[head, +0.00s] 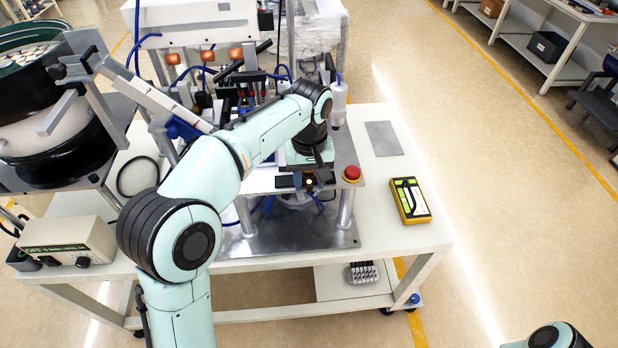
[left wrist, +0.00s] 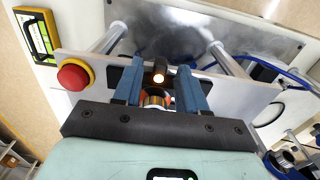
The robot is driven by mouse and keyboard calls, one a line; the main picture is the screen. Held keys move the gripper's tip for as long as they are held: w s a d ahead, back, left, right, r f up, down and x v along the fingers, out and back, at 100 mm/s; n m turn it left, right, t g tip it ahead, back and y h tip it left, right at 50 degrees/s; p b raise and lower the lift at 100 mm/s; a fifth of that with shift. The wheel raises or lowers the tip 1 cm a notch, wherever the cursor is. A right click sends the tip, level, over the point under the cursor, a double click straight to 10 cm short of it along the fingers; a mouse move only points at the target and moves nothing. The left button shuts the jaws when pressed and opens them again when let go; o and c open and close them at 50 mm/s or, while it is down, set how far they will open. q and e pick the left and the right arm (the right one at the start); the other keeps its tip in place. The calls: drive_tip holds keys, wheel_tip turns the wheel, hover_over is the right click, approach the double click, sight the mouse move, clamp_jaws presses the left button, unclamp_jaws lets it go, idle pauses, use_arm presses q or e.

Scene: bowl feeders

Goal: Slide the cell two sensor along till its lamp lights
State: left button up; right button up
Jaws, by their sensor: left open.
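My left gripper (left wrist: 160,92) is open, with its two blue fingers pointing toward the front edge of the machine plate. A small black sensor block (left wrist: 158,64) stands between the fingertips, and a round lamp (left wrist: 158,77) on it glows bright white-orange. I see no label, so I cannot tell its cell number. An orange and silver ring-like part (left wrist: 155,98) shows nearer, between the fingers. In the head view my left gripper (head: 312,170) is over the same plate front, where a small bright spot (head: 309,182) shows. The arm hides much of the area behind.
A red stop button (head: 351,173) sits just right of the gripper on the plate (head: 262,182). A yellow-edged handheld device (head: 410,200) lies on the white table (head: 385,237). A bowl feeder (head: 40,120) and a control box (head: 68,240) stand at left.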

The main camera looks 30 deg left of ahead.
sight(309, 183)
use_arm(q)
wheel_tip(309, 183, up, 13)
drive_tip(key=p, duration=0.3)
drive_tip(key=shift+r+p, duration=0.15)
drive_tip(key=shift+p, duration=0.15)
use_arm(e)
drive_tip(key=w+r, duration=0.4)
drive_tip(key=shift+r, duration=0.4)
